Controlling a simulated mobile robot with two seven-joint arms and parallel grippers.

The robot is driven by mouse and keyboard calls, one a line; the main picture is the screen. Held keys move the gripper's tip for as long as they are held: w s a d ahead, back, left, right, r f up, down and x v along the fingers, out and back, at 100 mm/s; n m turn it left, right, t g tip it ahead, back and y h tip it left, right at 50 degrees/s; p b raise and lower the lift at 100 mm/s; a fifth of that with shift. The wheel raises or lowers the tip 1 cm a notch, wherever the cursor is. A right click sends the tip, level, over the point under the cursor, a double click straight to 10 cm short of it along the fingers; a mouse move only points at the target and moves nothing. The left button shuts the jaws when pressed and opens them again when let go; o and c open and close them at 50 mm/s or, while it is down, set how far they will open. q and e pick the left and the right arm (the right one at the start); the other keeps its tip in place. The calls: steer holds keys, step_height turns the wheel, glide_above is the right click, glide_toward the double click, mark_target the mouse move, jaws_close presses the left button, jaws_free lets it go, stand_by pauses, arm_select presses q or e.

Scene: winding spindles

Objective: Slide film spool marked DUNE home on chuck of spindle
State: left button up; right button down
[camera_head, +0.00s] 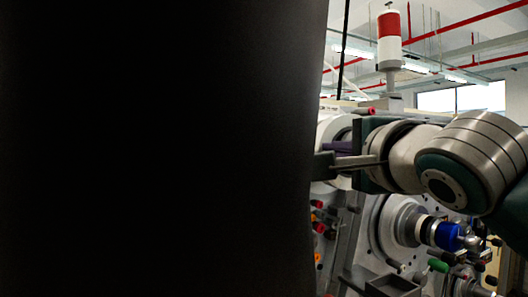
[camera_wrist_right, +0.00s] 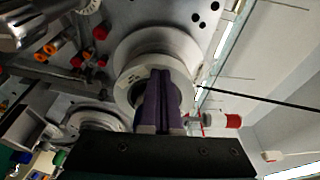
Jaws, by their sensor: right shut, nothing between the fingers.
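My right gripper (camera_head: 328,155) reaches in from the right in the head view. In the right wrist view its two purple fingers (camera_wrist_right: 160,78) are pressed together with nothing between them. They lie in front of a round white spool or flange (camera_wrist_right: 128,88) on the grey machine face, over its centre. I cannot tell whether they touch it. The same white ring (camera_head: 333,130) shows partly behind the gripper in the head view. No DUNE marking is readable, and the chuck behind the fingers is hidden. My left gripper is not in view.
A large black shape (camera_head: 160,150) blocks the left of the head view. Below my right arm a second spindle (camera_head: 405,222) carries a blue part (camera_head: 448,236). Red and orange knobs (camera_wrist_right: 76,60) stick out beside the white ring. A red and white beacon (camera_head: 390,40) stands above.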

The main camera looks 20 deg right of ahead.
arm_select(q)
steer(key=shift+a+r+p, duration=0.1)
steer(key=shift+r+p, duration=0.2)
arm_select(e)
steer(key=shift+s+d, duration=0.15)
steer(key=shift+s, duration=0.85)
steer(key=shift+s+d, duration=0.15)
steer(key=shift+s, duration=0.8)
